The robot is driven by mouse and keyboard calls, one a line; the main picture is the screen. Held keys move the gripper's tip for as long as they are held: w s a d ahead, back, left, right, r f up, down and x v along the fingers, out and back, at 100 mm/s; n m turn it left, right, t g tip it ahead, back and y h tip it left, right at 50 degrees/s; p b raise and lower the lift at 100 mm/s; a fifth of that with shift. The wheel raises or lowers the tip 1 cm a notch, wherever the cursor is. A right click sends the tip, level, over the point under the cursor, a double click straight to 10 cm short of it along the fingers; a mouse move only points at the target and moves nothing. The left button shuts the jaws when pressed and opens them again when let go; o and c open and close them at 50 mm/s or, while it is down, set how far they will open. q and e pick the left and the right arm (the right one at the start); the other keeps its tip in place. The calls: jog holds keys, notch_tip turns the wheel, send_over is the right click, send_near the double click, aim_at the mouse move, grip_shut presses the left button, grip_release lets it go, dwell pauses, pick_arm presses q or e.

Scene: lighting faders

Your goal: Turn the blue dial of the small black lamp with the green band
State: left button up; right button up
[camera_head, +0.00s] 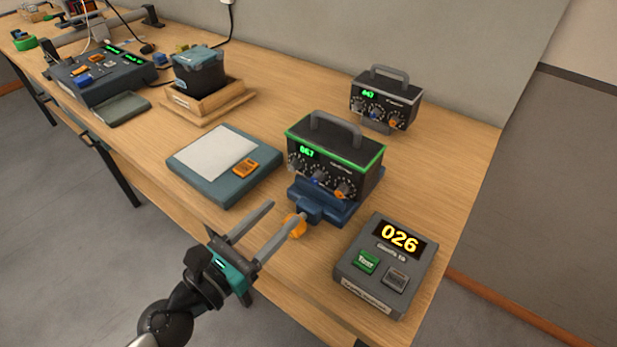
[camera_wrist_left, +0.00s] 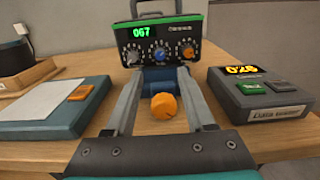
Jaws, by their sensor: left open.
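The small black lamp with the green band (camera_head: 340,165) is a box with a grey handle and a green display reading 067. It sits in a blue stand (camera_head: 330,207) and shows at the top of the left wrist view (camera_wrist_left: 163,40). Its blue dial (camera_head: 316,182) is in the front row of dials, between a white-grey dial and an orange one. The blue dial also shows in the left wrist view (camera_wrist_left: 159,54). My left gripper (camera_head: 286,210) is open in front of the stand, its fingers pointing at the lamp. The stand's orange knob (camera_wrist_left: 164,105) appears between the fingers.
A grey box (camera_head: 352,271) reading 026 stands right of the lamp. A flat blue-grey pad (camera_head: 192,178) with white paper and an orange tag lies left. A second, grey-trimmed black lamp (camera_head: 385,101) stands behind. A wooden tray (camera_head: 208,107) is farther left. The table's front edge is below my gripper.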

aim_at(313, 181)
pick_arm(q)
jog(key=p+x, duration=0.1)
jog(key=x, duration=0.7)
jog(key=shift+p, duration=0.35)
jog(key=shift+x, duration=0.8)
grip_shut()
